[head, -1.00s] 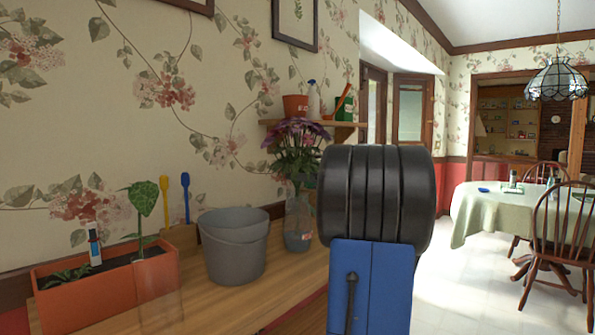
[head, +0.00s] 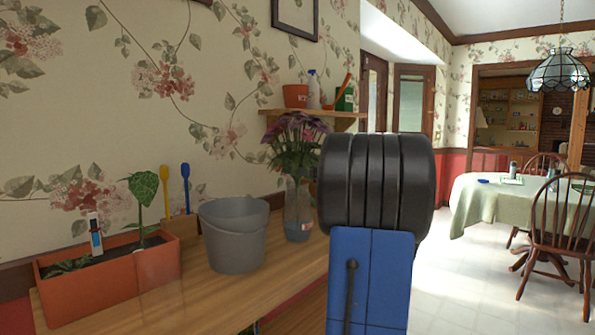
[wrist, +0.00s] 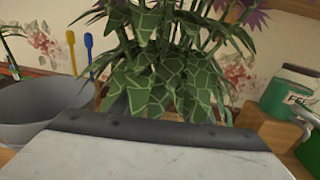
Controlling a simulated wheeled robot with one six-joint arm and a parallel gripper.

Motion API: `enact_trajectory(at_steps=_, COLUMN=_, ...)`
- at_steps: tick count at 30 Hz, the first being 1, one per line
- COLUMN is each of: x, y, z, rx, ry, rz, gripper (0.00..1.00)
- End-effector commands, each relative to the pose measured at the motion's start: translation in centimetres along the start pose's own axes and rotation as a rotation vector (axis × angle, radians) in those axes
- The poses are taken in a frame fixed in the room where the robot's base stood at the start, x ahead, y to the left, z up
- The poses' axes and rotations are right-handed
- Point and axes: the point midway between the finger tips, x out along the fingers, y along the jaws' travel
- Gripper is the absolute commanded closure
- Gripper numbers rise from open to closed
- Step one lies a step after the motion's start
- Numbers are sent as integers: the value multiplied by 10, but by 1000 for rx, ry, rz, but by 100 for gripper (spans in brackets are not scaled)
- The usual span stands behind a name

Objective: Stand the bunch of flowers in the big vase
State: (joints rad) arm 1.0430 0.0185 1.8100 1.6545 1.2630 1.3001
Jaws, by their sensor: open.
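The bunch of purple flowers (head: 296,140) rises from a clear glass vase (head: 298,222) on the wooden counter, left of my arm. I cannot tell whether this is the big vase, and no other vase is clear to see. In the wrist view the green leaves and stems of the flowers (wrist: 165,75) fill the middle, just beyond my gripper (wrist: 172,112). My gripper is open, with the leaves in front of it. Its fingertips are mostly hidden by leaves, and my arm hides it in the head view.
A grey bucket (head: 234,240) stands left of the vase. Further left is an orange planter (head: 110,285) with plants. A wall shelf (head: 320,113) with pots and bottles is above. A green jar (wrist: 290,90) sits right of the flowers. Open floor (head: 465,290) lies right.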

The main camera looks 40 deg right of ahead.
Motion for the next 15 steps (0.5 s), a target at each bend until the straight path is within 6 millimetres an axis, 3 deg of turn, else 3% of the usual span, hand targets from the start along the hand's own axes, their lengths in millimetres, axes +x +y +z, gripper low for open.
enact_trajectory(at_steps=5, x=-13, y=-1, z=0, rx=-1, ry=0, rz=-3, gripper=58)
enact_trajectory(at_steps=15, x=-72, y=-1, z=0, rx=0, ry=0, rz=-5, gripper=58)
